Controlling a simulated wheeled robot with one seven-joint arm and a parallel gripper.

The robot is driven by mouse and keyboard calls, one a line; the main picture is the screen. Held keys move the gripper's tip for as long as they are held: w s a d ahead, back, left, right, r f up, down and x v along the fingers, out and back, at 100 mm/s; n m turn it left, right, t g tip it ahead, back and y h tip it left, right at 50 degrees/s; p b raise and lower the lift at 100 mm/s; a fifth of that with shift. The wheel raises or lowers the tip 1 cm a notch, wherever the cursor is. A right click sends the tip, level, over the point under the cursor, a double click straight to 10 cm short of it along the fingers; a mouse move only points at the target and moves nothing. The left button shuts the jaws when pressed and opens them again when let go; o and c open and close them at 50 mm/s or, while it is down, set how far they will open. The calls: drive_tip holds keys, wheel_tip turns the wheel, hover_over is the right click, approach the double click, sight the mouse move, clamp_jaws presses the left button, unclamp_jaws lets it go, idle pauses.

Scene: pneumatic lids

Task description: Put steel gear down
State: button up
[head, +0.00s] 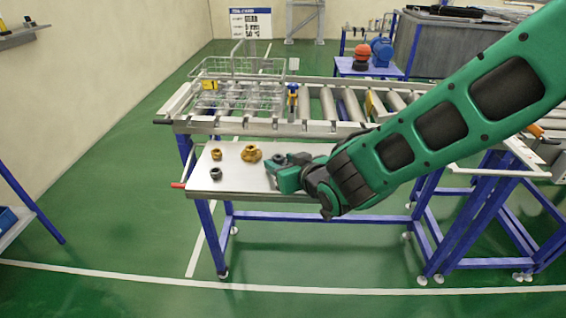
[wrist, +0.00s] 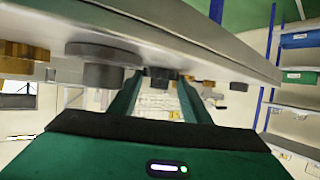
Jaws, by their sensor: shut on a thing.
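My gripper (head: 283,176) is low over the right part of the pale tabletop (head: 232,179). In the wrist view, which is upside down, its two green fingers (wrist: 158,98) close on a small dark piece (wrist: 160,74) at their tips. I take this piece for the steel gear; it is mostly hidden by the gripper in the head view. It is at or just above the tabletop; I cannot tell if it touches. A larger grey stepped piece (wrist: 104,66) stands beside the fingers. It also shows just behind the gripper in the head view (head: 279,159).
A large brass piece (head: 250,153), a small brass piece (head: 216,154) and a small dark ring (head: 216,173) stand farther left. Bare tabletop lies between them and at the front. A wire basket (head: 240,70) of clear parts sits on the roller conveyor (head: 328,104) behind.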

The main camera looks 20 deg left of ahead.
drive_tip(key=o, duration=1.2)
drive_tip(key=shift+f, duration=0.1)
drive_tip(key=shift+o, duration=0.2)
drive_tip(key=shift+s+d+r, duration=0.2)
drive_tip(key=shift+s+r, duration=0.05)
drive_tip(key=shift+r, duration=0.05)
drive_tip(key=v, duration=1.1)
drive_tip(key=shift+s, duration=0.15)
